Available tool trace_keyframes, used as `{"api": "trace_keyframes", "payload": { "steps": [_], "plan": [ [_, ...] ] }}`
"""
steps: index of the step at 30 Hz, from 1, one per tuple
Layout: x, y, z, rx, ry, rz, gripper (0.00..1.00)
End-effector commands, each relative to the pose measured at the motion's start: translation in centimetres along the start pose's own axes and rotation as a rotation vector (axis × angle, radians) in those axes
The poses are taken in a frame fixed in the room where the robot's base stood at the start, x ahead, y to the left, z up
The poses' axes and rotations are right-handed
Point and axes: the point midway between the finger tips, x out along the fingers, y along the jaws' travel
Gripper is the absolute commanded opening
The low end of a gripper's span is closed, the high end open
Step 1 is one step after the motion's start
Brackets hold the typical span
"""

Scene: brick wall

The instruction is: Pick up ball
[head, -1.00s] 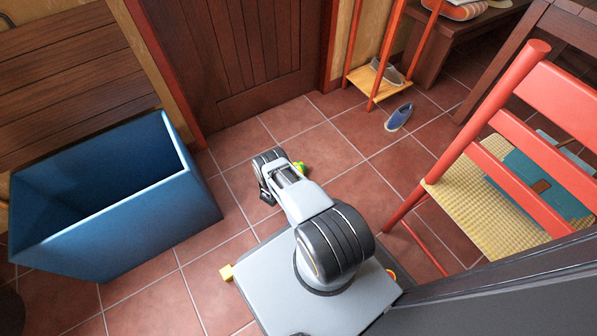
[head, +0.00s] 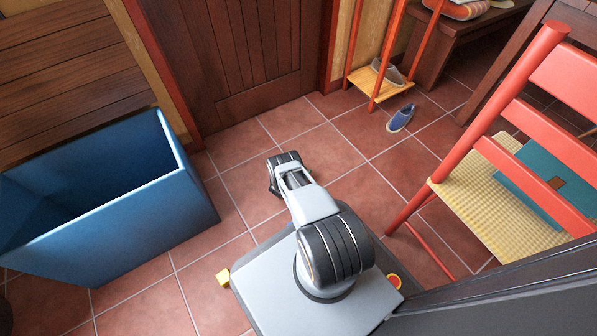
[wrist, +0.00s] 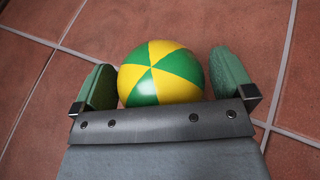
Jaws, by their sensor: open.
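A ball (wrist: 160,72) with green and yellow wedges rests on the tiled floor in the wrist view. My gripper (wrist: 166,84) is open, with one green finger on each side of the ball. The ball's near edge is hidden behind the gripper's grey plate. In the head view my gripper (head: 273,186) is low over the floor, and the ball is hidden behind my arm.
A large blue open box (head: 120,225) stands on the left. A red chair with a woven seat (head: 470,208) stands on the right. A blue shoe (head: 400,118) lies near a small shelf (head: 377,84). A wooden door (head: 235,60) is behind. Tiled floor around my gripper is clear.

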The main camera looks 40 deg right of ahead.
Motion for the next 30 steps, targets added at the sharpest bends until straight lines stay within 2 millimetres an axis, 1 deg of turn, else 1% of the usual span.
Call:
{"api": "trace_keyframes", "payload": {
  "steps": [1, 2, 13, 14, 23, 26, 30],
  "plan": [
    [0.0, 0.0, 0.0, 0.0, 0.0, 0.0, 0.99],
    [0.0, 0.0, 0.0, 0.0, 0.0, 0.0, 0.96],
    [-0.1, 0.0, 0.0, 0.0, 0.0, 0.0, 0.61],
    [-0.1, 0.0, 0.0, 0.0, 0.0, 0.0, 0.6],
    [-0.2, 0.1, 0.4, 0.001, -0.001, 0.0, 0.59],
    [-0.4, 0.1, 1.1, 0.001, -0.001, 0.0, 0.59],
    [-1.1, 0.1, 2.8, 0.001, -0.001, 0.0, 0.59]
  ]
}}
